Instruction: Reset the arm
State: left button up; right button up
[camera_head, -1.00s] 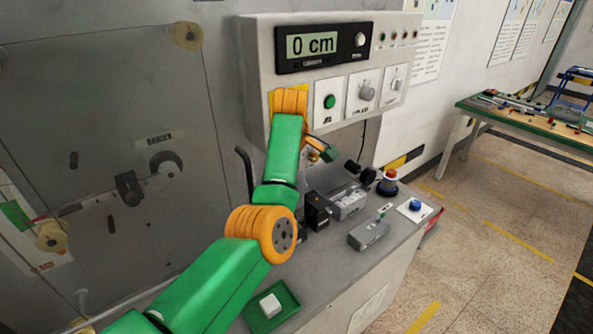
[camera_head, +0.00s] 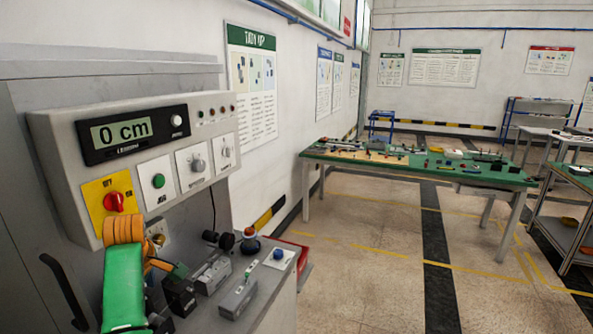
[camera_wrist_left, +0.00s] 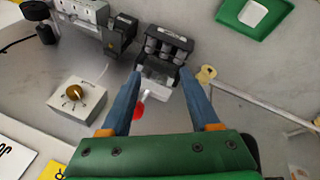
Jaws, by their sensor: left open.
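My left arm (camera_head: 124,285), green with orange joints, comes up at the lower left of the head view, in front of the grey control panel (camera_head: 70,160). Its gripper is small and partly hidden there. In the wrist view the left gripper (camera_wrist_left: 161,76) has its two blue fingers wide apart, with nothing held between them. A dark unit with rollers and a clear front (camera_wrist_left: 168,50) shows beyond and between the fingertips. A red ball (camera_wrist_left: 138,111) on a pale lever lies between the fingers in the picture. My right gripper is in neither view.
Beside the arm are a red switch (camera_head: 114,202), a grey box (camera_head: 238,297) and a blue button (camera_head: 278,254). A green tray (camera_wrist_left: 228,18) shows in the wrist view. Open floor lies right, before a green-topped table (camera_head: 410,162).

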pick_arm(q)
jog(key=s+d+f+m, duration=0.1)
jog(key=s+f+m, duration=0.2)
jog(key=f, duration=0.2)
jog(key=s+f+m, duration=0.3)
jog(key=s+f, duration=0.1)
jog(key=f, duration=0.2)
jog(key=s+d+f+m, duration=0.1)
jog(key=s+f+m, duration=0.3)
jog(key=f, duration=0.1)
jog(key=shift+d+f+y, duration=0.15)
jog(key=shift+d+y, duration=0.15)
jog(key=s+d+f+m+h, duration=0.2)
jog(key=s+d+m, duration=0.35)
jog(key=s, duration=0.25)
jog(key=s+d+f+m+h, duration=0.2)
jog(key=s+d+m, duration=0.35)
jog(key=s, duration=0.35)
notch_tip(320, 180, down, 12)
jog(key=d+b, duration=0.1)
jog(key=s+a+f+g+b, duration=0.2)
jog(key=s+f, duration=1.2)
jog(key=f, duration=0.4)
jog(key=shift+s+a+f+g+b, duration=0.15)
jog(key=shift+s+g+b, duration=0.15)
jog(key=shift+b, duration=0.1)
